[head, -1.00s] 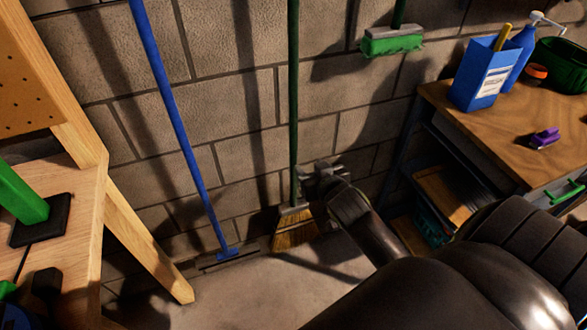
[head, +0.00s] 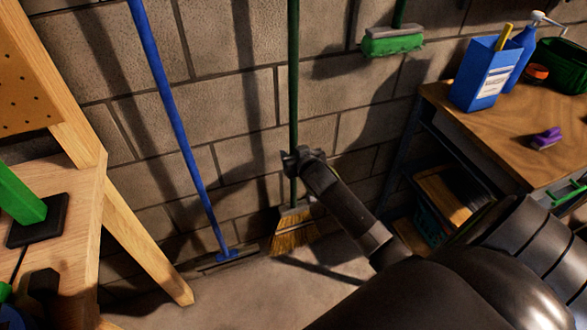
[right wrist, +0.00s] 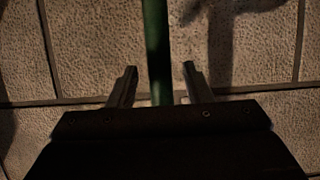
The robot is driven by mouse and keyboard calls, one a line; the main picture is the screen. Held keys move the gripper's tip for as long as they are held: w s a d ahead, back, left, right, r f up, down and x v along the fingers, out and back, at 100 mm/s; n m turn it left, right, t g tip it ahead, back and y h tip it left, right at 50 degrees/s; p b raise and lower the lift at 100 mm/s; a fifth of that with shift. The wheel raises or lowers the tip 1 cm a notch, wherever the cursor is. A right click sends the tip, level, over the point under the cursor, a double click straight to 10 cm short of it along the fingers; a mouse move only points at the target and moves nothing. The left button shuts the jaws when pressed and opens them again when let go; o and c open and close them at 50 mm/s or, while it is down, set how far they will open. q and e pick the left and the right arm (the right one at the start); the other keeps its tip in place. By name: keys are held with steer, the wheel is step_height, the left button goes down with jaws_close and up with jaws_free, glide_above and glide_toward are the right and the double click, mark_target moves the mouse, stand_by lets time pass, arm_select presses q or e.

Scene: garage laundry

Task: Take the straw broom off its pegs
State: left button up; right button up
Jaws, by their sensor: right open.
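The straw broom (head: 294,234) hangs upright along the block wall, with straw bristles at the bottom and a long green handle (head: 293,95). Its top and pegs are outside the head view. My right gripper (head: 292,160) is at the lower handle, a little above the bristles. In the right wrist view the green handle (right wrist: 156,50) stands between the two open fingers (right wrist: 158,75), with a gap on each side. My left gripper is not in view.
A blue-handled tool (head: 170,100) hangs to the left. A green brush head (head: 391,42) hangs upper right. A wooden workbench (head: 60,200) stands left. A table (head: 480,130) at right holds a blue box (head: 484,78) and a purple brush (head: 546,139).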

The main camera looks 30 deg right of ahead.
steer(key=shift+x, duration=1.4)
jaws_close()
stand_by(0.5)
